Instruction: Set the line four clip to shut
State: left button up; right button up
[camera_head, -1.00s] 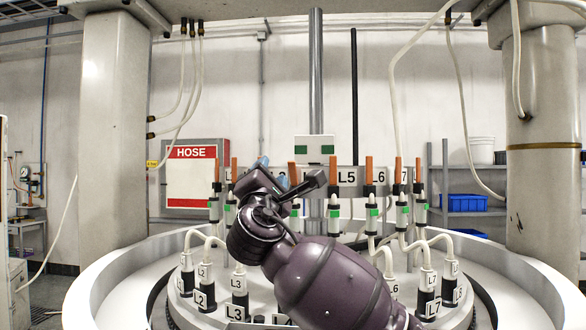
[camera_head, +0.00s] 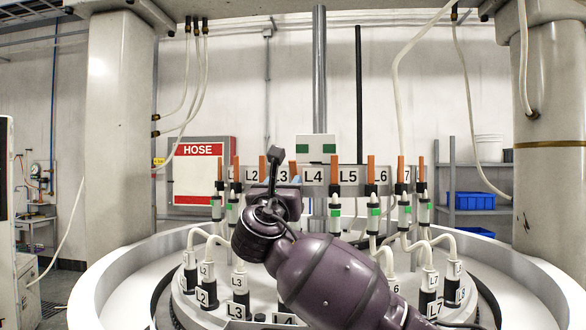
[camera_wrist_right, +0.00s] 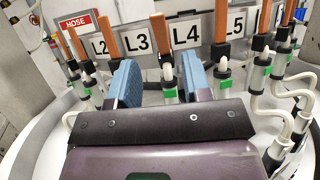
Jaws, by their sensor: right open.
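The line four clip (camera_wrist_right: 160,38) is an upright orange lever on a black body, just left of the L4 plate (camera_wrist_right: 186,31) in the right wrist view. Below it is a white fitting with a green band (camera_wrist_right: 169,92). My right gripper (camera_wrist_right: 159,76) is open, its two blue fingers on either side of this clip's line. I see no clear contact. In the head view my right gripper (camera_head: 279,188) is in front of the row and hides part of the line four fitting. The lever (camera_head: 293,167) shows above it. My left gripper is not in view.
Neighbouring orange levers stand close on both sides, by L3 (camera_wrist_right: 108,36) and L5 (camera_wrist_right: 221,20). White hoses (camera_head: 388,262) curve down to labelled sockets on the round machine. A red-bordered HOSE board (camera_head: 200,180) hangs on the back wall. Grey columns flank the machine.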

aim_at(293, 170)
jog(key=p+x, duration=0.2)
jog(key=x, duration=0.6)
jog(key=shift+w+r, duration=0.1)
grip_shut()
